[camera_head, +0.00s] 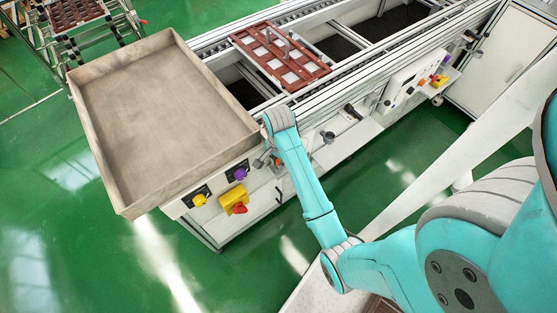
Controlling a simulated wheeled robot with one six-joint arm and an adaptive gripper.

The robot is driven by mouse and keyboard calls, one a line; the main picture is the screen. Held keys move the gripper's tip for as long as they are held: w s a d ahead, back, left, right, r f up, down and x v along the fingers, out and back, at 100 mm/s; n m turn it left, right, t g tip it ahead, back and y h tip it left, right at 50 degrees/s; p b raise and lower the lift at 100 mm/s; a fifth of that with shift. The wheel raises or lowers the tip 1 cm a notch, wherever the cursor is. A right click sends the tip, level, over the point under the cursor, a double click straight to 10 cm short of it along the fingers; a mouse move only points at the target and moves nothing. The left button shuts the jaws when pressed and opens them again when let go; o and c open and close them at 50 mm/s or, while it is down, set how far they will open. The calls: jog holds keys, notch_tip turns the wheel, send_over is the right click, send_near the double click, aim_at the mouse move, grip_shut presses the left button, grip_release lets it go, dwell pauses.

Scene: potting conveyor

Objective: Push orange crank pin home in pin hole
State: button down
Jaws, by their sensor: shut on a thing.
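My arm reaches up to the front side of the conveyor frame, just right of the large tray. My gripper (266,161) is small and partly hidden by my wrist, close to the upper part of the control panel. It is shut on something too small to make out. I cannot pick out the orange crank pin or its pin hole. I cannot tell whether the gripper touches the panel.
A large empty grey-beige tray (128,205) stands left of my wrist. A red-brown carrier (247,41) with white squares sits on the conveyor. Below are a yellow knob (199,200), a purple knob (240,174) and a yellow box with a red button (234,202). Green floor is clear in front.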

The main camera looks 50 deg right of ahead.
jog(key=shift+f, duration=0.85)
jog(key=c, duration=1)
grip_release()
jog(key=shift+o, duration=0.2)
jog(key=shift+r, duration=0.15)
